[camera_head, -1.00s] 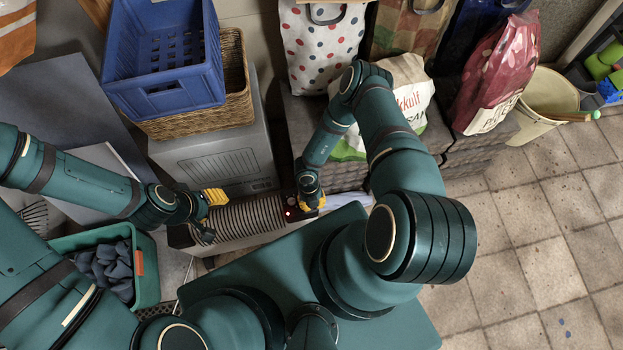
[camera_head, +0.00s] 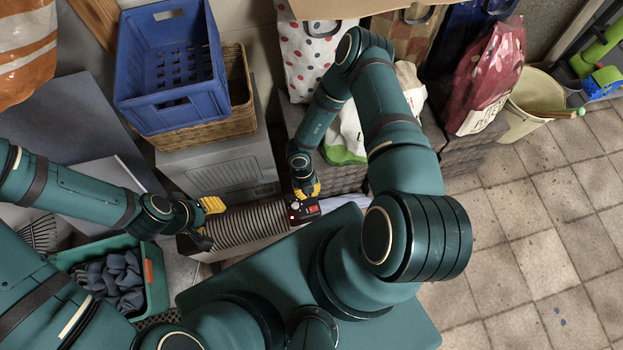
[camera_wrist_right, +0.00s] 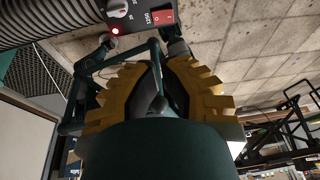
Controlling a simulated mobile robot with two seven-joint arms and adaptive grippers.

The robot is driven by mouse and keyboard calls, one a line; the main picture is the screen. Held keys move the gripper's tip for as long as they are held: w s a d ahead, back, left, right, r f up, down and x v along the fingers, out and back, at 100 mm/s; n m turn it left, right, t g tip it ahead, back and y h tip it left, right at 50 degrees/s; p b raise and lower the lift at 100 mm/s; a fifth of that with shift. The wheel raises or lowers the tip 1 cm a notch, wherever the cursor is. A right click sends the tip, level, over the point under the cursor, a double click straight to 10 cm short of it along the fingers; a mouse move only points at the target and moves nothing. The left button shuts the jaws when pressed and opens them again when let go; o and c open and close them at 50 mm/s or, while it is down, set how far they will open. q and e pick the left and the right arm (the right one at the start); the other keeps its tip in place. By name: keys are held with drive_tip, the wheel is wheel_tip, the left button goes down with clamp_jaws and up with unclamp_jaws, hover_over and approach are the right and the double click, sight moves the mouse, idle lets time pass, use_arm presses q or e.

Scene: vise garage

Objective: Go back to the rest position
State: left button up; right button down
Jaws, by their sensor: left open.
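A ribbed grey heater-like device (camera_head: 245,226) lies across the middle of the head view. Its black end panel (camera_head: 304,209) has a red switch, a knob and a red light. That panel also shows at the top of the right wrist view (camera_wrist_right: 135,14). My left gripper (camera_head: 207,224) is open at the device's left end, with a yellow finger above and a dark finger below; contact is unclear. My right gripper (camera_head: 307,189) is just above the panel end. Its yellow fingers look spread and empty in the right wrist view (camera_wrist_right: 143,46).
A blue crate (camera_head: 172,110) sits on a wicker basket (camera_head: 240,122) on a grey box (camera_head: 225,172). A green bin (camera_head: 157,280) with dark cloths is at lower left. Bags (camera_head: 486,85) and a bucket (camera_head: 527,120) stand behind. Tiled floor (camera_head: 530,250) at right is clear.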

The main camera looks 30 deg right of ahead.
drive_tip(key=shift+w+a+r, duration=0.1)
drive_tip(key=shift+w+r, duration=0.1)
drive_tip(key=shift+r, duration=0.4)
